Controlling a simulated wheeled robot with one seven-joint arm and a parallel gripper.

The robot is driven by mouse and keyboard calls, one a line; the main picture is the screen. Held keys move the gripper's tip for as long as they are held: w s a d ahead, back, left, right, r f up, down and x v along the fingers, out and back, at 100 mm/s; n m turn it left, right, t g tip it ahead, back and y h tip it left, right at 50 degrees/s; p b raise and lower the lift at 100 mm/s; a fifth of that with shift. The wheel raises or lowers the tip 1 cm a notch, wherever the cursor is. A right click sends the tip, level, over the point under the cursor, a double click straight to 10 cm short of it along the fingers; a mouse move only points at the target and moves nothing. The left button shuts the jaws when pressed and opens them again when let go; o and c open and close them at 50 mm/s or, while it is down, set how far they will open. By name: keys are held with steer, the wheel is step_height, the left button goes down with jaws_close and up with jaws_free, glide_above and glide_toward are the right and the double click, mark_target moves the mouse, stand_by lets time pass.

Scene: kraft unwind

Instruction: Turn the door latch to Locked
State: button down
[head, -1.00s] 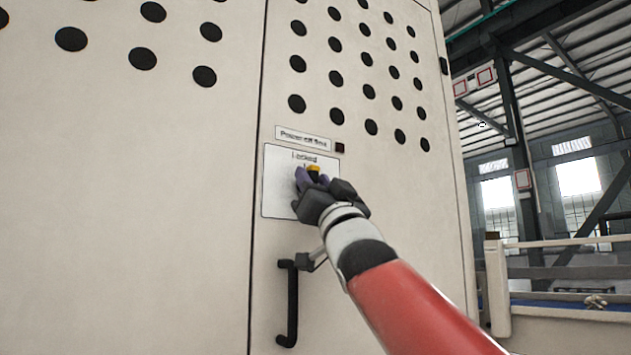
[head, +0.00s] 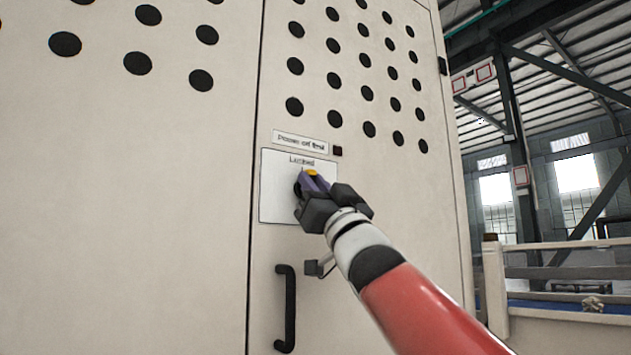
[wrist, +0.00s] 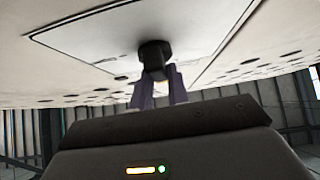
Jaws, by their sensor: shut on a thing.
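The door latch is a small dark knob with a yellow mark (head: 312,173) on a white plate (head: 275,195) on the cabinet door. The plate's label reads "Locked" above the knob, and the yellow mark is on the knob's upper side, just below and right of that word. My gripper (head: 310,183) has its purple fingers closed on the knob and hides much of it and of the plate's lower right. In the wrist view the dark knob (wrist: 154,56) stands out from the plate, with the fingers (wrist: 160,88) at its end.
A black door handle (head: 288,310) is below the plate, close to my forearm. The perforated cabinet door (head: 400,220) is otherwise flat. A pale railing (head: 500,300) stands at the right.

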steer(key=shift+w+a+f, duration=0.1)
steer(key=shift+w+f, duration=0.2)
steer(key=shift+f, duration=0.05)
steer(key=c, duration=1.4)
jaws_free()
steer(key=shift+o, duration=0.2)
steer(key=shift+s, duration=0.1)
steer(key=b+v, duration=0.3)
steer(key=v, duration=0.4)
steer(key=shift+s+d, duration=0.3)
steer(key=shift+d, duration=0.15)
steer(key=shift+f, duration=0.1)
